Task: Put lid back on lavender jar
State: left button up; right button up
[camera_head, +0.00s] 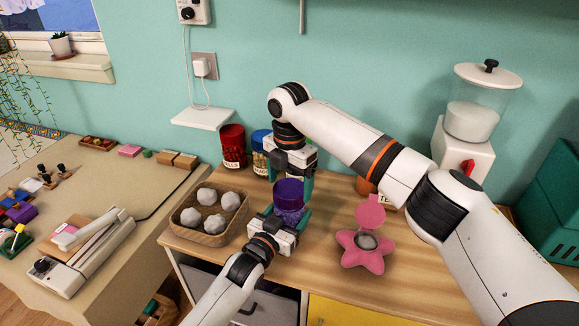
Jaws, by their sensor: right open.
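The lavender jar (290,212) stands upright near the middle of the wooden counter, with purple contents showing through its side. Its dark purple lid (288,187) sits on top of it and looks level. My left gripper (286,222) reaches in low from the front, with its teal fingers on both sides of the jar body, and looks shut on it. My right gripper (293,172) points down just above and behind the lid. Its fingers are apart and hold nothing; whether they touch the lid I cannot tell.
A basket of whitish balls (211,235) stands left of the jar. A red canister (232,147) and a blue canister (261,150) stand behind. A pink flower-shaped dish (361,260) lies to the right, below my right arm. The counter between jar and dish is clear.

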aim_at(289, 212)
jog(key=shift+f, duration=1.3)
jog(key=shift+c, duration=0.6)
